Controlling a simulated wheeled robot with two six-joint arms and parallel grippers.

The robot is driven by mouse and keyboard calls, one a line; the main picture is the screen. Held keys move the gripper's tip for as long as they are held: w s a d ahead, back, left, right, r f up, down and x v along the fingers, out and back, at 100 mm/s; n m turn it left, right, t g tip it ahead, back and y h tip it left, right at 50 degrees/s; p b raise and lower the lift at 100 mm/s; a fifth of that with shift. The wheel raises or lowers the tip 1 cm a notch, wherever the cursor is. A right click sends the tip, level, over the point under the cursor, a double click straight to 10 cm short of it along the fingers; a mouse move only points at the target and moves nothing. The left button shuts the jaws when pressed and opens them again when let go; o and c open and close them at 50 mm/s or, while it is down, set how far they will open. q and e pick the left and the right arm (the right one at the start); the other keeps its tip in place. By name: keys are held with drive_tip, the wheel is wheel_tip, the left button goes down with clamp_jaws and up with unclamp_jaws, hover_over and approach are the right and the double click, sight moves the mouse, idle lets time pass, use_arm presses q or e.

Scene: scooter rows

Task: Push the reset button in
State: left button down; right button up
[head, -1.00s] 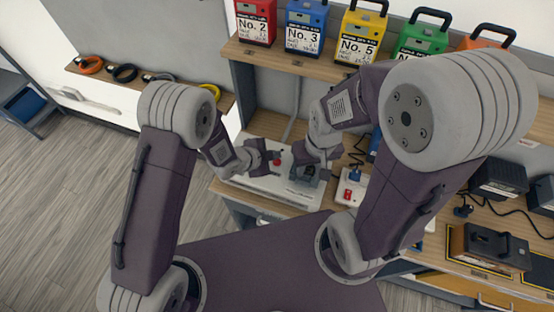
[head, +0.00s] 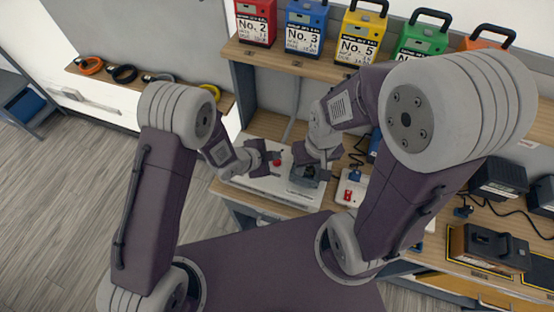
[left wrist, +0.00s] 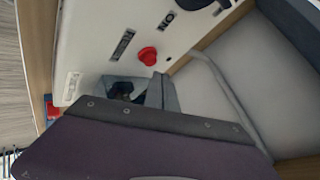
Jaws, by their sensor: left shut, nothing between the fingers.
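A white panel unit (head: 262,184) lies on the workbench with a round red button (head: 277,163) on its top. My left gripper (head: 267,158) is shut and empty, just beside the button in the head view. In the left wrist view its fingertips (left wrist: 163,90) are close to the button, with a gap visible in the picture. My right gripper (head: 313,168) is at a dark block (head: 303,181) on the panel's right part; its finger opening is unclear.
A smaller white box (head: 350,188) with a red part stands to the right. Coloured numbered cases stand on the shelf (head: 285,60) above. Dark chargers with cables (head: 498,178) sit on the bench further right. A grey wall face (left wrist: 265,70) borders the panel in the left wrist view.

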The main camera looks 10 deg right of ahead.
sight(275, 165)
use_arm(q)
drive_tip(key=shift+f, duration=0.1)
idle(0.5)
drive_tip(key=shift+f+b, duration=0.35)
drive_tip(key=shift+b, duration=0.1)
drive_tip(key=shift+f+b, duration=0.7)
idle(0.6)
drive_tip(key=shift+r, duration=0.15)
drive_tip(key=shift+r+p, duration=0.9)
drive_tip(key=shift+r, duration=0.1)
wheel_tip(275, 165, up, 5)
drive_tip(key=p, duration=0.4)
